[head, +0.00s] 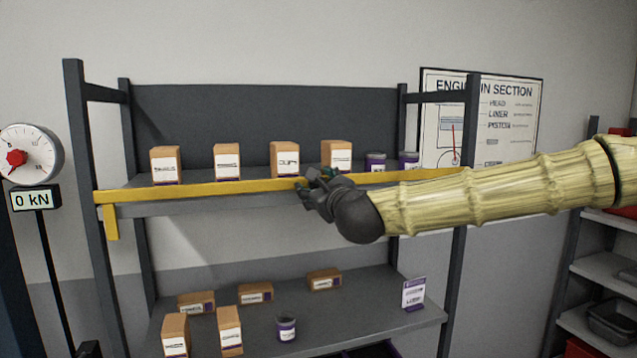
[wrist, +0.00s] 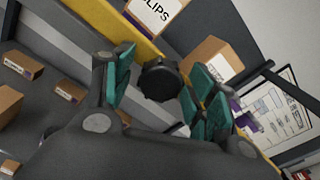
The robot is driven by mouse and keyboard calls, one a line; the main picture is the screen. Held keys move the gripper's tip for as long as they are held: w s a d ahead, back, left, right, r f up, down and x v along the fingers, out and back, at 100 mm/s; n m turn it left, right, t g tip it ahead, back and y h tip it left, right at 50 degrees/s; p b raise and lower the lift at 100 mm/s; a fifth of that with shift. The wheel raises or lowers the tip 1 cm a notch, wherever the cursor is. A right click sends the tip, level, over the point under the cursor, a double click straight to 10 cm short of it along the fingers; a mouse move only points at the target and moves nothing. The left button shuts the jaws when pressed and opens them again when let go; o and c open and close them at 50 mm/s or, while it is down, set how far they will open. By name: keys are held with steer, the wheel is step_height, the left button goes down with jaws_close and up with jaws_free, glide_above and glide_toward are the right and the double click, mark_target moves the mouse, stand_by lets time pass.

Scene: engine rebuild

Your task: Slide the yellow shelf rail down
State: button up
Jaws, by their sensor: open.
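The yellow shelf rail (head: 200,189) runs along the front edge of the upper shelf, with a short yellow tab hanging at its left end. It crosses the wrist view diagonally (wrist: 112,24). My gripper (head: 318,183) is at the rail near its middle and hides a little of it. In the wrist view its teal-padded fingers (wrist: 162,82) are apart. A dark round knob-like piece (wrist: 158,74) shows between them, in front of the rail. I cannot tell whether the fingers touch it.
Several boxes (head: 285,160) and two purple-labelled cans (head: 376,163) stand on the upper shelf behind the rail. The lower shelf (head: 365,300) holds more boxes, a can and a small sign. A dial gauge (head: 40,150) reading 0 kN stands at left.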

jaws_close()
step_height(320, 180, down, 7)
steer(key=b, duration=0.8)
steer(key=shift+r, duration=0.2)
steer(key=shift+f, duration=0.1)
steer(key=shift+c, duration=0.9)
jaws_free()
steer(key=shift+o, duration=0.9)
steer(key=shift+s, duration=0.1)
steer(key=v, duration=1.1)
steer(key=shift+s+d, duration=0.2)
steer(key=shift+s, duration=0.15)
